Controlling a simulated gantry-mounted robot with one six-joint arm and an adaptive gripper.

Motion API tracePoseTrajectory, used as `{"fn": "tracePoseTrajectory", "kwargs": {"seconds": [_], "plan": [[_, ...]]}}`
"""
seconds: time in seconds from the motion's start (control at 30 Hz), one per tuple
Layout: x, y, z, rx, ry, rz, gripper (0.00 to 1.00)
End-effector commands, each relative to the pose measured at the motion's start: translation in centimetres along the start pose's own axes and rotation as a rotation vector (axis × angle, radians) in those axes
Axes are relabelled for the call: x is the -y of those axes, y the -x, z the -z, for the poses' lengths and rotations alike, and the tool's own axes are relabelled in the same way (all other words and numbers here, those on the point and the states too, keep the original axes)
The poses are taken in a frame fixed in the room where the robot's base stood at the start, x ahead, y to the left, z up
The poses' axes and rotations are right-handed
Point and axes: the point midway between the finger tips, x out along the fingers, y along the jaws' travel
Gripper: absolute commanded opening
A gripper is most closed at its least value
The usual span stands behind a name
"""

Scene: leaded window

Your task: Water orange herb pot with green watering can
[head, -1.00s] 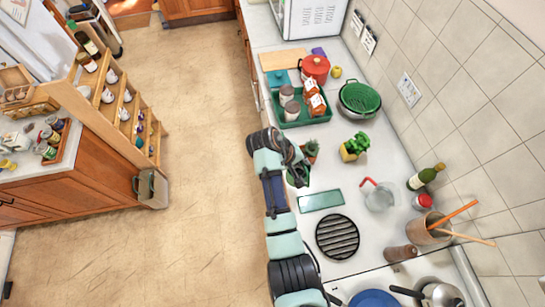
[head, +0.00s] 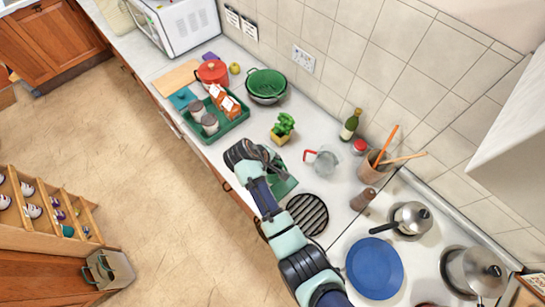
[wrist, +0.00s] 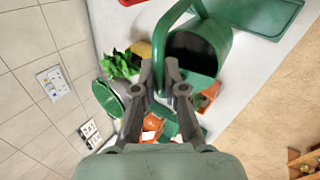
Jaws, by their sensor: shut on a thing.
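In the wrist view the green watering can (wrist: 200,52) hangs at my gripper (wrist: 158,70), its open top facing the camera. The fingers are shut on it, though the exact grip is partly hidden. In the head view my gripper (head: 262,158) is above the counter, left of a leafy herb in a yellow pot (head: 281,134). Green behind it could be the can or the mat. The orange herb pot does not show clearly in the head view. An orange patch (wrist: 210,92) beside the can in the wrist view may be it, but I cannot tell.
A glass jug (head: 324,161) with a red handle and a black round trivet (head: 307,213) are close by.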

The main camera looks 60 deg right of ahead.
Motion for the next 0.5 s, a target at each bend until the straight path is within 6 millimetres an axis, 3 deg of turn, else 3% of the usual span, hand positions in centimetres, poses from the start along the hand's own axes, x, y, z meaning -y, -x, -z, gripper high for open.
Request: {"fn": "tracePoseTrajectory", "kwargs": {"seconds": [0.07, 0.5], "plan": [[-0.3, 0.4, -0.1, 0.000, -0.016, 0.006, 0.00], [2.1, -3.4, 1.0, 0.126, 0.066, 0.007, 0.00]]}}
